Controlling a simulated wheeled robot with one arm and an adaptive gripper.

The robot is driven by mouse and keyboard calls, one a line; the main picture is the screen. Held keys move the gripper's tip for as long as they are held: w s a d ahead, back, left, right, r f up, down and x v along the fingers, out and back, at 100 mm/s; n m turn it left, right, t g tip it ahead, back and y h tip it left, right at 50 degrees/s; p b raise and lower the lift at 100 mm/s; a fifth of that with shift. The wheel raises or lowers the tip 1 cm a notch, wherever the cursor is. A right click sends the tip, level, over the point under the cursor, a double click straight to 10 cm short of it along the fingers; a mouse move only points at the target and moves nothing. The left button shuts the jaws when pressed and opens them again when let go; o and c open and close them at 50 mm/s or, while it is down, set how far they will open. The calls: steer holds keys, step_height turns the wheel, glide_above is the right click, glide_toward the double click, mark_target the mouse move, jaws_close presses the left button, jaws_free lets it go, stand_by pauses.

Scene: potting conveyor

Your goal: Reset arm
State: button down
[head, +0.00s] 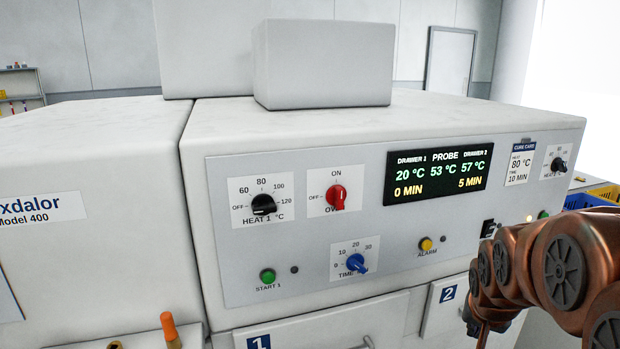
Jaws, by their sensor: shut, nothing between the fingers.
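My copper-coloured arm comes in at the right edge and bends down in front of the oven's right side. Its far end runs out of the picture at the bottom, near drawer 2 (446,317). My gripper's fingers do not show. The arm hides part of the panel's lower right and part of drawer 2.
The white oven (300,120) fills the middle, with knobs, buttons and a lit display (438,178) reading 20, 53 and 57 °C. Drawer 1 (310,330) is below. An orange-handled tool (170,328) stands at the lower left. Yellow and blue crates (588,200) are at right.

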steer(key=s+a+n+g+y, duration=0.1)
steer(key=s+a+n+g, duration=0.1)
steer(key=s+a, duration=0.3)
steer(key=s+a+n+g+y+p, duration=0.1)
steer(key=s+a, duration=0.3)
steer(key=s, duration=0.8)
steer(key=s+a+f+n+g, duration=0.1)
steer(key=s+a+n+g, duration=0.2)
steer(key=s, duration=0.6)
steer(key=a, duration=0.2)
steer(key=shift+s+a+g+y+p, duration=0.3)
steer(key=shift+s+y+p, duration=0.05)
steer(key=shift+y, duration=0.05)
